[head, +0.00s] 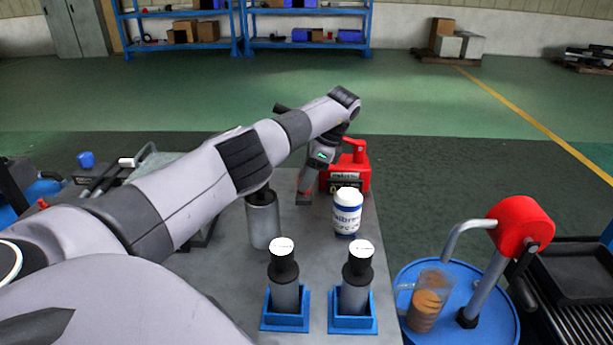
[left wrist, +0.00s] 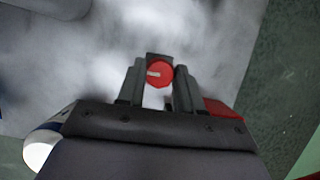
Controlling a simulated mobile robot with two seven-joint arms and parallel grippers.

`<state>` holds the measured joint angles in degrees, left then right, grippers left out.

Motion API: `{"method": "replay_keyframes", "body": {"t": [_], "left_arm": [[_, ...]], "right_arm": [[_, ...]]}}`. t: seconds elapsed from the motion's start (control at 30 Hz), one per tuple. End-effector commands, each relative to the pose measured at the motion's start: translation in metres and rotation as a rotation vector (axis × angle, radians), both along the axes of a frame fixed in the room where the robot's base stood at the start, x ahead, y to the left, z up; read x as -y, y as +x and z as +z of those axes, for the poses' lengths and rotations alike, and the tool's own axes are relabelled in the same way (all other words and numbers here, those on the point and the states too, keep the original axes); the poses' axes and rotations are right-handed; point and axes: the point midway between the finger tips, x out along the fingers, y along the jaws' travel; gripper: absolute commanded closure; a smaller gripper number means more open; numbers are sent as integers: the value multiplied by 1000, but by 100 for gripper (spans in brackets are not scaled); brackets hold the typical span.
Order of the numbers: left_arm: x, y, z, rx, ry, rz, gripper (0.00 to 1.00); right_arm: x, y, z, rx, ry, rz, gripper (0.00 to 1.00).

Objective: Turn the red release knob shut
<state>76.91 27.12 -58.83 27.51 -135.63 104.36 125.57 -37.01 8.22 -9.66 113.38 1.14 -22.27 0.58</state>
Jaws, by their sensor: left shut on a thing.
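The red release knob (left wrist: 160,73) shows in the left wrist view as a round red disc with a pale pointer mark, pointing left in that picture. My left gripper (left wrist: 160,82) has one finger on each side of it and is shut on it. In the head view my left gripper (head: 305,187) reaches down at the far part of the grey table (head: 225,292); the knob cannot be made out clearly there. My right gripper is in neither view.
A red box-like unit (head: 345,178) stands right behind the gripper. A white and blue bottle (head: 347,212), a grey cylinder (head: 263,221) and two blue stands (head: 285,318) (head: 352,320) with dark-topped cylinders are nearer. A blue drum (head: 456,325) with a red-headed pump is right.

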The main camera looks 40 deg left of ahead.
Motion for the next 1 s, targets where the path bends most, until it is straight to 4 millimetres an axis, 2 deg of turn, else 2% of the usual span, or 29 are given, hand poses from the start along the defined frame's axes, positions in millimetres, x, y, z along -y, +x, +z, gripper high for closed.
{"method": "replay_keyframes", "body": {"t": [0.13,0.17,0.2,0.23,0.57,0.67,0.9,1.0], "left_arm": [[-1,1,2,5,3,2,95],[-1,1,2,5,3,2,55],[-1,1,2,5,3,2,42],[-1,1,2,5,3,2,39],[1,1,3,2,1,0,39],[4,4,11,4,1,-1,39],[15,14,48,6,3,2,39],[17,14,53,-2,-1,0,39]], "right_arm": [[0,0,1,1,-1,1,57],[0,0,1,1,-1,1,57],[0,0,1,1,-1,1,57],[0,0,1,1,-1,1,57],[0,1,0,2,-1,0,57],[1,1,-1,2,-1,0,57],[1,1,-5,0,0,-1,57],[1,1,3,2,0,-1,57]]}}
